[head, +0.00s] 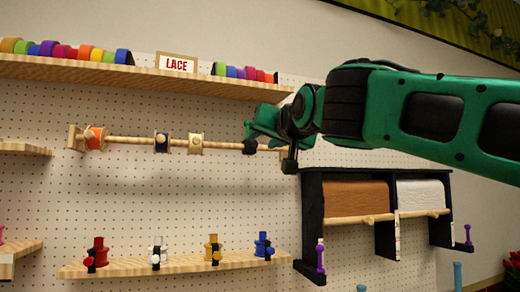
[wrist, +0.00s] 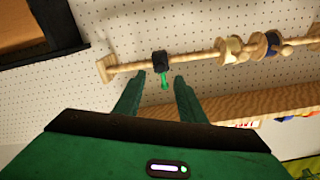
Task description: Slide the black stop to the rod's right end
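The black stop (head: 250,147) sits on the wooden rod (head: 130,140), near the rod's right end, with a short bare length beyond it. In the wrist view the picture is turned over: the stop (wrist: 160,62) shows near the rod's end on the left, with a small green piece (wrist: 165,82) sticking out of it. My green gripper (head: 253,130) is at the stop in the head view. In the wrist view my gripper's two fingers (wrist: 159,77) stand apart, one on each side of the green piece, with nothing clearly held. Contact with the stop cannot be told.
An orange spool (head: 95,138), a navy spool (head: 162,142) and a cream spool (head: 195,144) are on the rod to the left. A shelf (head: 140,78) runs above. A black paper-roll holder (head: 312,205) hangs at lower right.

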